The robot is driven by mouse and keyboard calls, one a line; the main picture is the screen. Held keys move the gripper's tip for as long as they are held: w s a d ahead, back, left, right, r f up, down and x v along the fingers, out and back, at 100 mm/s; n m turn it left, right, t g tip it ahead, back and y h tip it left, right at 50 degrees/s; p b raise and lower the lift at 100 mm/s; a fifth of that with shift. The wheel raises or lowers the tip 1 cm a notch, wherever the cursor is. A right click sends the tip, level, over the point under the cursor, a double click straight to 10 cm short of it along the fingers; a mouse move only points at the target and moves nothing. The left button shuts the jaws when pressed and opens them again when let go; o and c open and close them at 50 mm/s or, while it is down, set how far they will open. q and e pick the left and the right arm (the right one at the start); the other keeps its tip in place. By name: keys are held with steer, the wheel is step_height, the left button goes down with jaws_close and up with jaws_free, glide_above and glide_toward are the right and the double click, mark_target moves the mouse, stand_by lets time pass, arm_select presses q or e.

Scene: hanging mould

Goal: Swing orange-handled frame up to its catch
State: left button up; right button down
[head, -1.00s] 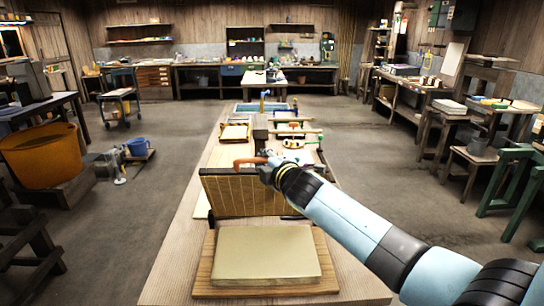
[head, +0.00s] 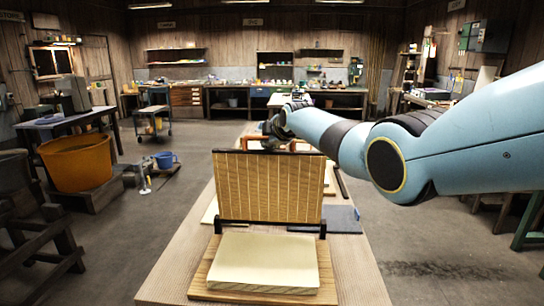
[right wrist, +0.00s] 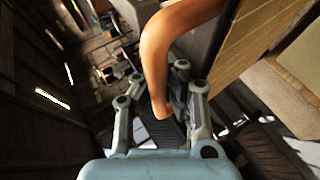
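The wooden slatted frame (head: 268,188) stands nearly upright in the head view, its lower edge at dark supports behind the pale slab (head: 264,262). My right gripper (head: 272,130) is at the frame's top edge, partly hidden by its own wrist. In the right wrist view, the curved orange handle (right wrist: 160,45) runs down between the fingers of the right gripper (right wrist: 165,115), which look closed around it. The frame's face also shows in that view (right wrist: 248,45). I cannot make out the catch; the arm and frame may hide it. My left gripper is not in view.
The slab lies on a wooden board (head: 200,285) on the long bench (head: 165,283). A dark flat piece (head: 342,219) lies right of the frame. Open floor flanks the bench.

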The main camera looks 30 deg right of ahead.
steer(key=shift+w+d+r+b, duration=0.25)
steer(key=shift+w+r+b, duration=0.05)
steer(key=shift+w, duration=0.2)
steer(key=shift+w+d+r+b, duration=0.25)
steer(key=shift+w, duration=0.2)
steer(key=c, duration=1.3)
jaws_free()
steer(key=shift+s, duration=0.25)
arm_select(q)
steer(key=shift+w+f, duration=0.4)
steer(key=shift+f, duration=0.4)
arm_select(e)
steer(key=shift+f, duration=0.1)
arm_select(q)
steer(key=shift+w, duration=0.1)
arm_select(e)
steer(key=shift+f, duration=0.1)
steer(key=shift+s+a, duration=0.1)
steer(key=v, duration=1.1)
steer(key=shift+s+r, duration=0.2)
steer(key=shift+r, duration=0.3)
